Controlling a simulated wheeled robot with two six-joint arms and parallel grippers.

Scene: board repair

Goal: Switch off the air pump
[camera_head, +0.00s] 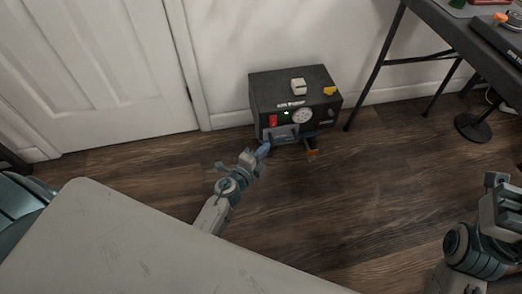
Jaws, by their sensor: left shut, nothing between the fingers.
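The air pump (287,88) is a dark grey box standing on the wooden floor against the wall. A red switch (273,120) sits at the left of its front face, beside a small green light (286,113) that is lit and a round white gauge (303,115). My left gripper (264,148) is shut and empty, just in front of the pump's lower left front, below the red switch. I cannot tell whether it touches the pump.
A white door (95,70) is behind on the left. A dark table (455,25) with thin legs stands at the right, holding tools. A round black stand base (480,126) is on the floor beneath it. The floor between the pump and my right arm is clear.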

